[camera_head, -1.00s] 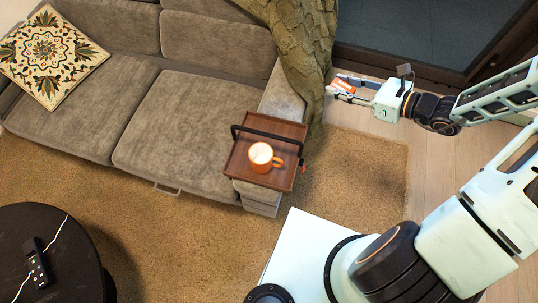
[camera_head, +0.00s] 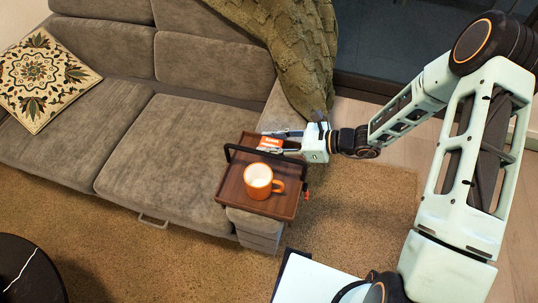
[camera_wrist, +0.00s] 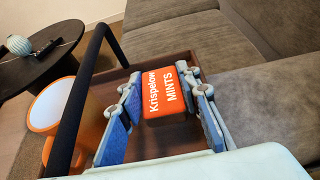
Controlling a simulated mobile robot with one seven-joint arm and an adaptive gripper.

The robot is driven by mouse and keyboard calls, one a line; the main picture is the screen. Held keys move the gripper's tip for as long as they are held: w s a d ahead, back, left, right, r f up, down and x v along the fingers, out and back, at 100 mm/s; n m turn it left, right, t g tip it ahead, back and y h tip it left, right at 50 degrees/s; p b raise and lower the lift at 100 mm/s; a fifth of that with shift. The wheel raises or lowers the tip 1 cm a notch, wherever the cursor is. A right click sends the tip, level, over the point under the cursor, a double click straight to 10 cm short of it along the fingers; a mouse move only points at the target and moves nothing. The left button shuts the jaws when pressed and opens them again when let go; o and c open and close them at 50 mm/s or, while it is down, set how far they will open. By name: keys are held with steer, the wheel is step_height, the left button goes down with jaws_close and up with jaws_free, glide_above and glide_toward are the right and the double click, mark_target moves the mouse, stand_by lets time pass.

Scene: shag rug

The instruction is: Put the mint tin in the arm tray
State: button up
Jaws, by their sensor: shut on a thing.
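The mint tin (camera_head: 270,143) is an orange-red box with white lettering. In the wrist view the tin (camera_wrist: 166,98) sits between both finger pads, with "Krispelow MINTS" readable. My gripper (camera_head: 268,142) is shut on it, reaching in from the right over the far end of the arm tray. The arm tray (camera_head: 232,188) is brown wood with a black handle bar, resting on the sofa arm. Its wood (camera_wrist: 181,58) shows behind the tin in the wrist view. I cannot tell whether the tin touches the tray floor.
An orange mug (camera_head: 258,181) with pale contents stands in the near part of the tray. The black handle (camera_head: 232,152) rises close beside the tin. A green knitted throw (camera_head: 297,60) hangs behind. The sofa seat (camera_head: 160,150) is clear.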

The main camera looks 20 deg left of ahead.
steer(key=shift+f+b, duration=0.4)
steer(key=shift+f, duration=1.65)
steer(key=shift+f, duration=0.1)
steer(key=o, duration=1.2)
steer(key=shift+c, duration=0.2)
steer(key=p+v, duration=0.1)
steer(key=v, duration=1.1)
steer(key=shift+d, duration=0.1)
